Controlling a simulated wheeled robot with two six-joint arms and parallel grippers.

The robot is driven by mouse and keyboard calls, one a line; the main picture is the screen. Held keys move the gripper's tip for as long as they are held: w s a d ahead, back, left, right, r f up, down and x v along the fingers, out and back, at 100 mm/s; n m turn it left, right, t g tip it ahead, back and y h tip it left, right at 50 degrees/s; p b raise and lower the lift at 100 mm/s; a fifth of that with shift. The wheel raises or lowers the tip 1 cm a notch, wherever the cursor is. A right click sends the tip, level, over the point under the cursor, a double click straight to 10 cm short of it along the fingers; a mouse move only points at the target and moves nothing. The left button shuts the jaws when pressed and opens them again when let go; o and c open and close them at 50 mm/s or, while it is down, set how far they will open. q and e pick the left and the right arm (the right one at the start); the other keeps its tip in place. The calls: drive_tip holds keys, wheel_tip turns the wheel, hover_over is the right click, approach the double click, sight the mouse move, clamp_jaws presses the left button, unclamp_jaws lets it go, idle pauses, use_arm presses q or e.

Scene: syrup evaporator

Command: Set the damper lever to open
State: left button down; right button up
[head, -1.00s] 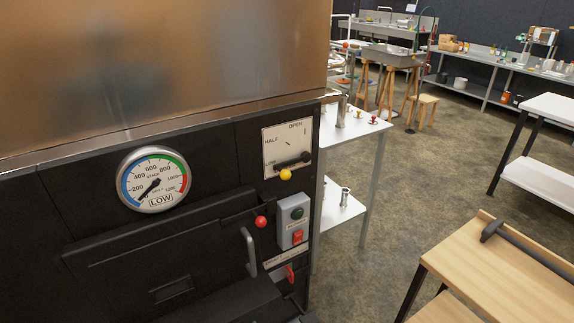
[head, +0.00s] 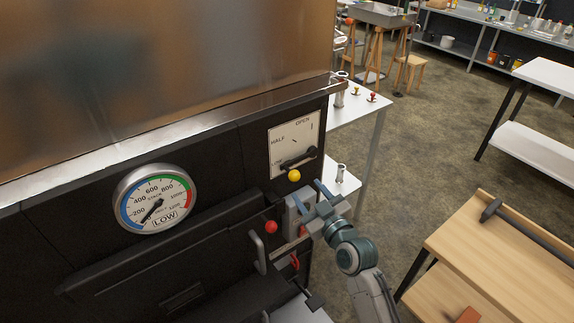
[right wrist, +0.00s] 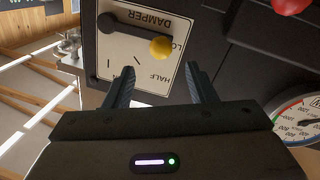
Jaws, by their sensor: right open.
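The damper plate (head: 280,152) is white, marked LOW, HALF and OPEN, on the black front panel. Its dark lever (head: 298,160) has a yellow knob (head: 294,176) and lies at the LOW end. My right gripper (head: 309,193) is open and empty, just below the plate and in front of the grey switch box, which it partly hides. In the right wrist view, the plate (right wrist: 112,66) appears upside down. The yellow knob (right wrist: 161,48) is beyond and between the open fingertips (right wrist: 160,72), apart from them. My left gripper is not in view.
A red knob (head: 271,227) and a bar handle (head: 258,250) are left of my right gripper. The stack gauge (head: 155,198) reads in its blue LOW zone. A white shelf table (head: 362,112) stands behind the panel's right edge.

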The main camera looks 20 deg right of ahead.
sight(291, 171)
drive_tip(key=shift+w+r, duration=0.15)
drive_tip(key=shift+w, duration=0.35)
drive_tip(key=w, duration=0.2)
drive_tip(key=w+a+p, duration=0.1)
drive_tip(key=w, duration=0.2)
drive_tip(key=w+a+p, duration=0.1)
drive_tip(key=w, duration=0.2)
drive_tip(key=shift+w, duration=0.4)
drive_tip(key=shift+c, duration=0.2)
drive_tip(key=shift+a, duration=0.1)
clamp_jaws()
